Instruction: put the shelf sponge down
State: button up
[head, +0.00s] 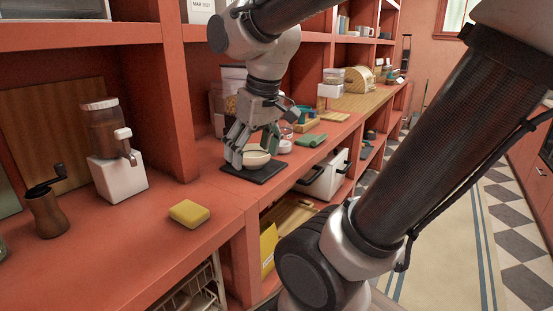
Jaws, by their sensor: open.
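A yellow sponge (189,213) lies flat on the red shelf counter (150,262), near its front edge and left of my gripper. My gripper (252,158) points down at a cream bowl (257,157), with its fingers spread at the bowl's sides. I cannot tell whether the fingers touch the bowl. The bowl stands on a dark square mat (262,174). The sponge is apart from my gripper.
A dispenser with a white base (118,178) and a brown grinder (47,211) stand at the left. A green cloth (311,140) and small jars are beyond the bowl. The counter around the sponge is clear. A red upright post rises behind.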

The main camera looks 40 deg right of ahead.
jog(key=s+d+m+t, duration=0.1)
jog(key=s+d, duration=0.1)
jog(key=s, duration=0.3)
jog(key=shift+s+d+f, duration=0.35)
jog(key=shift+s+d, duration=0.05)
jog(key=shift+o, duration=0.3)
dwell(0.5)
